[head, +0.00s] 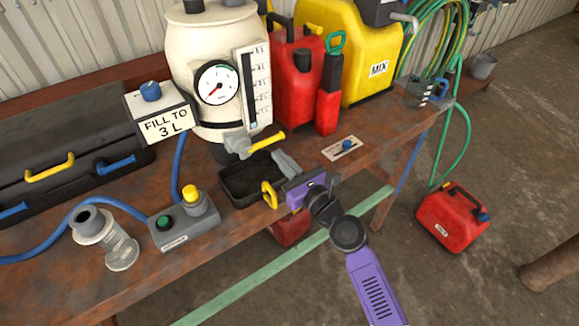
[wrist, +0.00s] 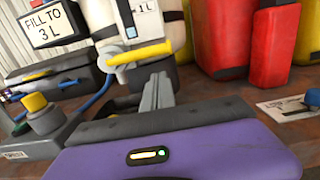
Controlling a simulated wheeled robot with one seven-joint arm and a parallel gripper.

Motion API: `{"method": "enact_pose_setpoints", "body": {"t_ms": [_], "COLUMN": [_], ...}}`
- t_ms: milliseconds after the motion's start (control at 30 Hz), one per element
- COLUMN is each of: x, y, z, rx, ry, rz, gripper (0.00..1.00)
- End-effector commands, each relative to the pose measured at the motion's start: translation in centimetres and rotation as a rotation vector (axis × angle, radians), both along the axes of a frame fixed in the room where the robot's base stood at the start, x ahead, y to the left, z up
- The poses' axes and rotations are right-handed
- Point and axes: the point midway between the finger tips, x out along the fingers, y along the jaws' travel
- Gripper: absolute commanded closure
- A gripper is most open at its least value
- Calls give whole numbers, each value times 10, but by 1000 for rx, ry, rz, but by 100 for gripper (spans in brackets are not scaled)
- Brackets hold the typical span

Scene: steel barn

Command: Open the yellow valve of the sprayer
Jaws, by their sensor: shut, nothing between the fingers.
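The sprayer (head: 185,65) is a cream tank with a round gauge and a level scale, standing at the back of the bench. Its yellow valve lever (head: 268,141) sticks out to the right from a grey body low on the tank's front. The lever also shows large in the wrist view (wrist: 140,54), lying almost level. My gripper (head: 284,158) is shut and empty. Its grey fingers (wrist: 158,92) point toward the tank, just below and in front of the lever. They look apart from it, though the exact gap is hard to tell.
A black tray (head: 234,188) lies under the valve. A red can (head: 290,80), a red bottle (head: 328,98) and a yellow can (head: 350,40) stand to the right.

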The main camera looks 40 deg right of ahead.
Motion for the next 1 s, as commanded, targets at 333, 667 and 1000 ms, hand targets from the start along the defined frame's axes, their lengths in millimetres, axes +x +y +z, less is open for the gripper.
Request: {"method": "enact_pose_setpoints", "body": {"t_ms": [333,667,1000], "x": [3,3,3], "y": [0,0,-1], "z": [19,19,24], "rx": [1,-2,-60], "ry": [1,1,1], "rz": [0,0,1], "gripper": [100,100,100]}}
